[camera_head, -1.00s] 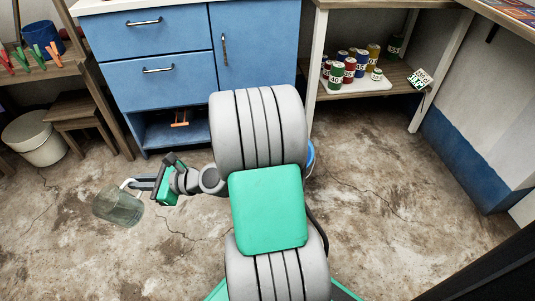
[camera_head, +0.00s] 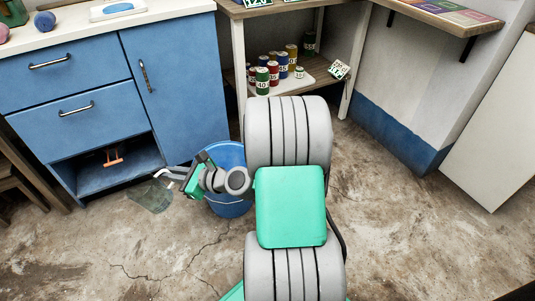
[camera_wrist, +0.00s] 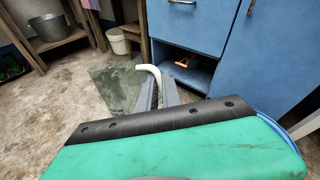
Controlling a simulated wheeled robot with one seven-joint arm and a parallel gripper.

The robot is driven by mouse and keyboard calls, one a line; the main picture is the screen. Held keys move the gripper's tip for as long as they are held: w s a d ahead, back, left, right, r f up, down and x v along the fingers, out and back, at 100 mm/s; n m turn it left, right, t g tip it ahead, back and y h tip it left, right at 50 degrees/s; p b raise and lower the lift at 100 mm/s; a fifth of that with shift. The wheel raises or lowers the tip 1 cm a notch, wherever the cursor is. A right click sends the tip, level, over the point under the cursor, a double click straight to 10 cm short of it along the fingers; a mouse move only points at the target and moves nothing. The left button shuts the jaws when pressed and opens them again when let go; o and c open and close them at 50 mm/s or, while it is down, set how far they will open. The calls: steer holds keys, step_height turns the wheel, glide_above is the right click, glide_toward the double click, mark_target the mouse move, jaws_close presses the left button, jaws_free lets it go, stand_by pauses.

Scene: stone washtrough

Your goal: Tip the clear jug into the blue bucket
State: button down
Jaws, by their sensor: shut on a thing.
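The clear jug (camera_head: 152,196) hangs in the air left of my gripper, see-through and greenish, with a white handle. My gripper (camera_head: 177,173) is shut on that handle. In the wrist view the jug (camera_wrist: 112,82) shows beyond the fingers (camera_wrist: 160,92), with the white handle between them. The blue bucket (camera_head: 229,208) stands on the floor in front of the blue cabinet, just behind and below my wrist, which hides part of it. The jug is to the left of the bucket and not over it. A bit of the bucket's rim (camera_wrist: 306,126) shows at the right edge of the wrist view.
A blue cabinet (camera_head: 75,95) with an open lower shelf stands behind the jug. A wooden shelf unit (camera_head: 330,88) with several numbered cans is at the back. Cracked floor (camera_head: 120,260) is clear at front left. In the wrist view a grey metal tub (camera_wrist: 52,32) sits on a wooden shelf.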

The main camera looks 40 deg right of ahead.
steer(key=w+d+f+m+h+p, duration=0.2)
steer(key=d+f+m+h, duration=0.15)
steer(key=d, duration=0.55)
steer(key=w+d+f+m+h+p, duration=0.2)
steer(key=d+f+h, duration=0.15)
steer(key=d, duration=0.65)
steer(key=s+d+f+m+t+h+b, duration=0.3)
steer(key=s+d+f+m+h+b, duration=0.1)
steer(key=d+f+b, duration=0.6)
steer(key=d+f+m+h, duration=0.1)
steer(key=d+f+m, duration=0.1)
steer(key=d, duration=0.1)
steer(key=shift+s+f+h, duration=0.15)
steer(key=shift+f+h, duration=0.25)
steer(key=shift+r, duration=0.15)
